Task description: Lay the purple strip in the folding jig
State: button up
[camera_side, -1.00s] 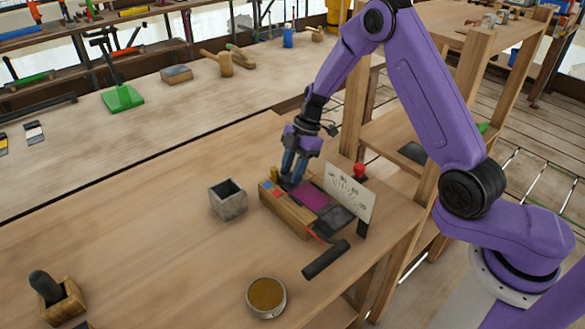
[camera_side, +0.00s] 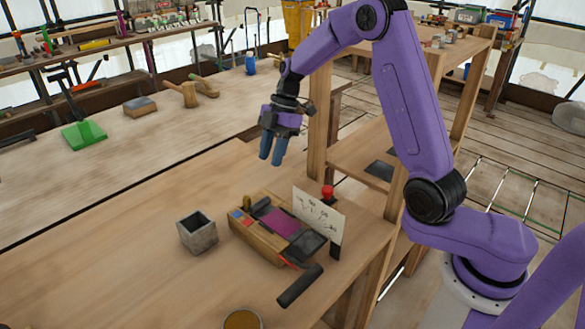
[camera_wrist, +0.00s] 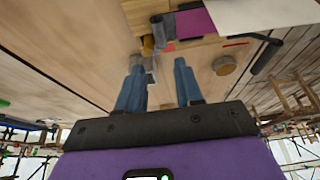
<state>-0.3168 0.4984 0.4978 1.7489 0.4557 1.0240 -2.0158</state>
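The folding jig (camera_side: 257,244) is a wooden block with a dark hinged plate and a black handle (camera_side: 300,286), on the near bench. The purple strip (camera_side: 279,222) lies flat in the jig's bed, with dark plates on either side of it. It also shows in the wrist view (camera_wrist: 196,23), at the top. My gripper (camera_side: 271,159) hangs in the air above and behind the jig, clear of it. In the wrist view my gripper (camera_wrist: 160,78) has its two blue fingers spread apart, with nothing held between them.
A white card with drawings (camera_side: 318,213) stands upright along the jig's right side, with a red knob (camera_side: 327,192) behind it. An open grey box (camera_side: 197,234) stands left of the jig. A round tin (camera_side: 243,320) is at the bottom edge. The bench left of the box is clear.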

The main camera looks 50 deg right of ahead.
jog(key=s+a+r+m+g+h, duration=0.1)
jog(key=s+a+r, duration=0.15)
jog(key=s, duration=0.45)
jog(key=s+a+r+m+h, duration=0.1)
jog(key=s+a+m+h, duration=0.1)
jog(key=s+a, duration=0.35)
jog(key=s+d+m, duration=0.1)
jog(key=s+d, duration=0.2)
jog(key=s, duration=0.8)
jog(key=s+d+m+t+h, duration=0.1)
jog(key=s+d, duration=0.3)
jog(key=s, duration=0.7)
jog(key=shift+d+r, duration=0.2)
